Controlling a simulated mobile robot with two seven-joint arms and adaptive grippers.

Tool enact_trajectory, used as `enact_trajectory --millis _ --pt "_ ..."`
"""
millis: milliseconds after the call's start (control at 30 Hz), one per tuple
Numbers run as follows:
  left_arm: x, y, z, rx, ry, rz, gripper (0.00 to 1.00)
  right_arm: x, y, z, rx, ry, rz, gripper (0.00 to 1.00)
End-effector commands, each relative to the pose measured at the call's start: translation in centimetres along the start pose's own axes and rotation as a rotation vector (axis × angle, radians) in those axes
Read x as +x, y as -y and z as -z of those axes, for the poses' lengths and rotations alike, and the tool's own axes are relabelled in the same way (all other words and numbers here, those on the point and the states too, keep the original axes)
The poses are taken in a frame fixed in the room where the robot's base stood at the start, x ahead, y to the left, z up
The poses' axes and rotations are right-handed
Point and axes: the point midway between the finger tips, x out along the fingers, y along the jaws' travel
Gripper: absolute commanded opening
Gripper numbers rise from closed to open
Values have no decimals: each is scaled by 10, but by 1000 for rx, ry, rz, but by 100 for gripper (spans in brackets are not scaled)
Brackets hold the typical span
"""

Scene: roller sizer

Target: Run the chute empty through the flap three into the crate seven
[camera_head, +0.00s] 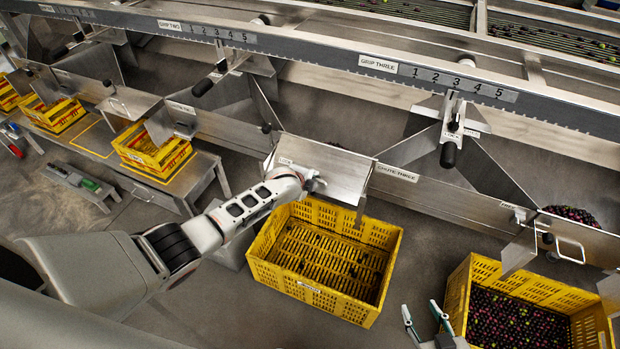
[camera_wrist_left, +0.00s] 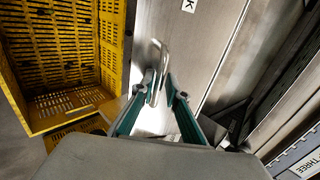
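The metal flap (camera_head: 325,168) beside the CHUTE THREE plate (camera_head: 397,172) tilts outward above a yellow crate (camera_head: 258,262). This crate holds a few dark fruits on its slatted floor; I cannot read its label. My left gripper (camera_head: 312,183) is at the flap. In the left wrist view, its green fingers (camera_wrist_left: 164,84) are parted, with the flap's loop handle (camera_wrist_left: 156,68) between or just beside the tips; I see a gap and no clear grip. The crate's wall shows at left there (camera_wrist_left: 112,45). My right gripper (camera_head: 424,325) is open and empty near the bottom edge.
A second yellow crate (camera_head: 458,290), filled with dark red and green fruits, stands at the right under another handled flap (camera_head: 572,246), with fruit behind it. Bare floor lies between the two crates. Smaller crates (camera_head: 160,160) stand on a left bench.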

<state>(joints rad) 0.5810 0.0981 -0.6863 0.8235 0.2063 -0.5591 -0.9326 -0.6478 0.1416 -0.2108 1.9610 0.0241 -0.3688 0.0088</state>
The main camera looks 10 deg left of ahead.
Motion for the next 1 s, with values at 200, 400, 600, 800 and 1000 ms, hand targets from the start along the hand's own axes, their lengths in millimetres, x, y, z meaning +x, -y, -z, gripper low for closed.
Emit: enact_trajectory --millis 200,400,600,800,1000 --pt "-10 -1 0 0 -1 0 14 0 1 0 1 -1 1 40" --pt "-30 -1 -1 0 0 1 14 0 1 0 2 -1 1 40" --pt "-55 0 0 1 0 2 14 0 1 1 3 -1 1 40" --pt "-82 0 0 1 -1 2 14 0 2 1 3 -2 2 40" --pt "-106 0 0 0 0 1 14 0 2 1 3 -2 2 40"
